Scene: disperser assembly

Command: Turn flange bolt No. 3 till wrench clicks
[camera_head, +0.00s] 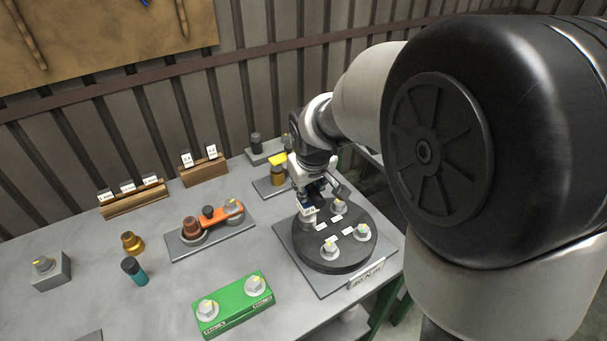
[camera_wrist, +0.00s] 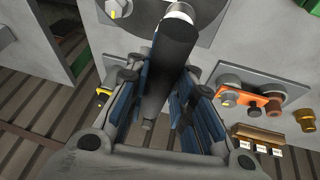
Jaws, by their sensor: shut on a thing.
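The round dark flange (camera_head: 318,262) lies on a square grey plate at the table's right end. Bolts with pale hex heads show on it at the front (camera_head: 330,245), right (camera_head: 362,231) and back (camera_head: 339,206). Small white labels lie on it, too small to read, so I cannot tell which bolt is No. 3. My gripper (camera_head: 316,190) is over the flange's back-left part. In the wrist view, my gripper (camera_wrist: 160,95) is shut on a dark cylindrical tool (camera_wrist: 172,62), likely the wrench. Its far end reaches the flange's edge area; its contact with a bolt is hidden.
A green block (camera_head: 235,306) with two bolts stands in front. A grey tray (camera_head: 240,228) with an orange tool (camera_head: 222,217) is left of the flange. A teal-and-black cylinder (camera_head: 135,272), a brass part (camera_head: 132,243) and label racks (camera_head: 203,172) stand further left.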

